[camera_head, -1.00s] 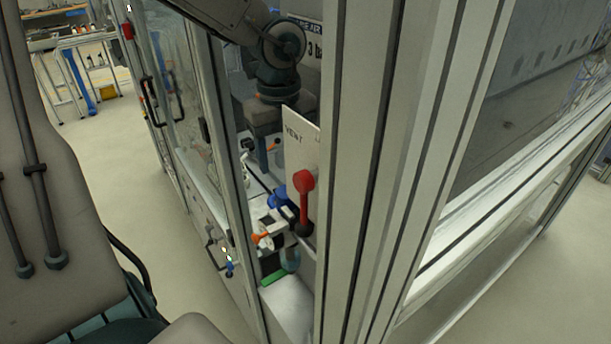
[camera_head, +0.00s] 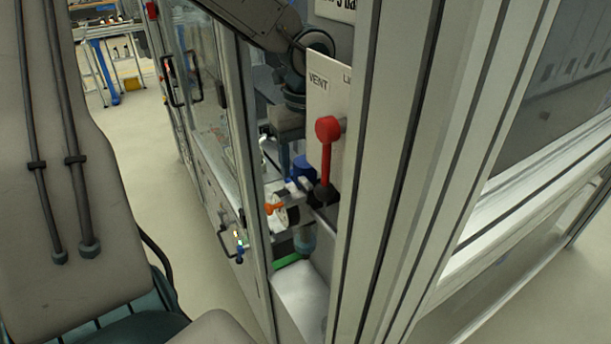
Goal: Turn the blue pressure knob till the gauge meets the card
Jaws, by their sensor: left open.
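The blue knob (camera_head: 303,168) sits on an air unit inside the framed cell, left of the red lever. A white rounded part (camera_head: 290,213) below the knob may be the gauge, but I cannot read a needle. My left gripper (camera_head: 275,150) hangs from the arm that reaches in at the top. It is open, left of and slightly above the knob and apparently apart from it. Its fingertips are small and partly hidden by the post. My right gripper does not show.
The red vent lever (camera_head: 327,150) on a white panel marked VENT (camera_head: 318,100) stands close right of the knob. An orange handle (camera_head: 273,208) is just below left. Thick aluminium posts (camera_head: 405,150) frame a narrow opening. Open floor (camera_head: 140,150) lies left.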

